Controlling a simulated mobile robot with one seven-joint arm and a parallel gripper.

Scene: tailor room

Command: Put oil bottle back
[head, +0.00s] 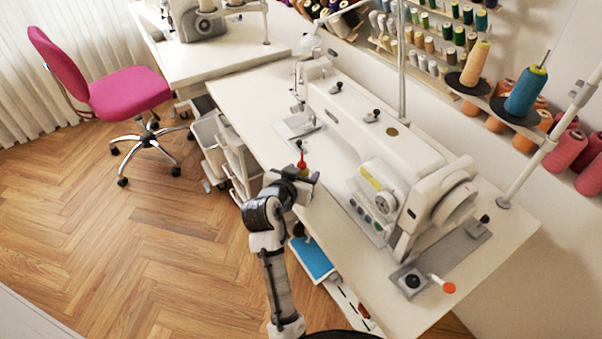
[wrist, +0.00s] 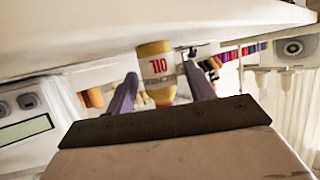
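The oil bottle (wrist: 155,72) is pale yellow with red OIL lettering, which appears upside down in the wrist view. It lies between the two fingers of my gripper (wrist: 160,84). The fingers flank its body closely, but I cannot tell whether both press on it. In the head view, the bottle's red cap (head: 302,163) and thin dark tip point up above my gripper (head: 303,176), at the front edge of the sewing table (head: 245,97). The bottle's lower body is mostly hidden there, and I cannot tell whether its base touches the table.
A large white sewing machine (head: 370,125) stands on the table, right of my gripper. Thread racks (head: 440,35) line the wall. A pink chair (head: 125,90) is at left. The wooden floor (head: 120,230) left of my arm is clear.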

